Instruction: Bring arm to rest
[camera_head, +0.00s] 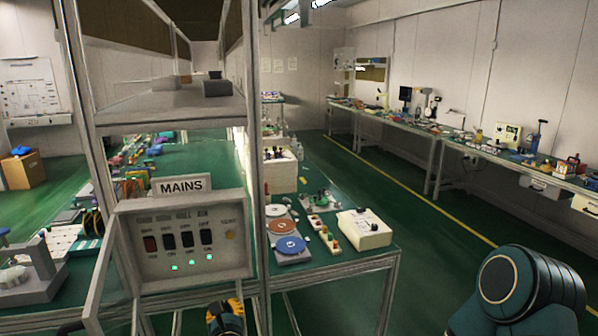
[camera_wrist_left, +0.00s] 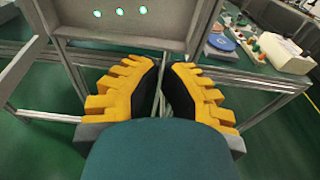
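My left gripper (camera_head: 226,318) shows at the bottom edge of the head view, just below the MAINS panel (camera_head: 150,270). In the left wrist view its yellow fingers with black pads (camera_wrist_left: 164,75) stand a small gap apart, with nothing between them. My right arm (camera_head: 515,295) shows as a dark teal link at the lower right of the head view. Its gripper is out of view.
The panel has a red switch (camera_head: 151,244), dark switches and green lamps. A metal frame post (camera_head: 251,150) rises beside it. A bench to its right holds discs (camera_head: 282,227) and a cream box (camera_head: 364,229). Green floor (camera_head: 440,255) lies clear between this bench and the far benches.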

